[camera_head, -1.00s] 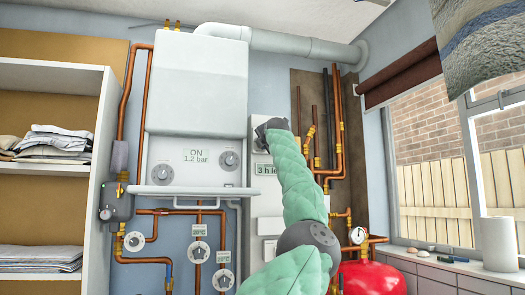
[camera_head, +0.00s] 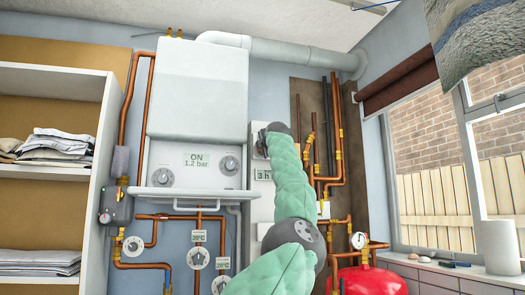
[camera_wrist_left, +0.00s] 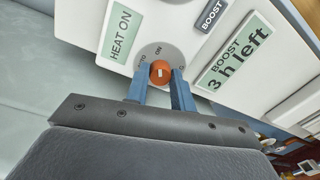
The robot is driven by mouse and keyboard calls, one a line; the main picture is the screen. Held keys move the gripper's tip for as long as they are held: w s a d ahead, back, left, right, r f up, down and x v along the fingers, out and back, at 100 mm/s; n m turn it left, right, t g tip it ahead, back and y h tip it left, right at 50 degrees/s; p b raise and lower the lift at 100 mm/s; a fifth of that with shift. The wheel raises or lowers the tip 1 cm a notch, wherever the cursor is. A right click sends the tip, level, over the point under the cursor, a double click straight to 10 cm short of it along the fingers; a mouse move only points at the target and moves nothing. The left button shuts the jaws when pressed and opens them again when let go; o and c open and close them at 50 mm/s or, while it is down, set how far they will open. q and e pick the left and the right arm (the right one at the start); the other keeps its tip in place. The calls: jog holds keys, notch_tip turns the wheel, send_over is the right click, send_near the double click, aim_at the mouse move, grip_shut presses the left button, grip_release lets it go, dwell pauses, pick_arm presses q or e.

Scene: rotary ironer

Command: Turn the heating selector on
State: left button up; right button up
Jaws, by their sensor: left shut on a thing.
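The heating selector is a small orange-red knob (camera_wrist_left: 160,72) with a white mark, on a round grey dial (camera_wrist_left: 171,54) on a white control panel. The dial shows ON above the knob. A green display (camera_wrist_left: 121,35) beside it reads HEAT ON. My left gripper (camera_wrist_left: 161,80) has its blue fingers on either side of the knob, shut on it. In the head view my left gripper (camera_head: 268,137) is at the panel, and the wrist and green-sleeved arm hide the knob. My right gripper is not in view.
A second green display (camera_wrist_left: 234,60) reads BOOST 3 h left, near a BOOST button (camera_wrist_left: 212,15). Left of the panel hangs the white boiler (camera_head: 197,95), with copper pipes around it. A red vessel (camera_head: 368,281) stands at the lower right, below the window side.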

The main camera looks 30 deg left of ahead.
pick_arm(q)
jog(key=o, duration=1)
jog(key=shift+w+d, duration=0.1)
jog(key=shift+d, duration=0.05)
jog(key=b+v, duration=0.3)
jog(key=v, duration=0.4)
jog(key=shift+s+d, duration=0.25)
jog(key=shift+s, duration=0.05)
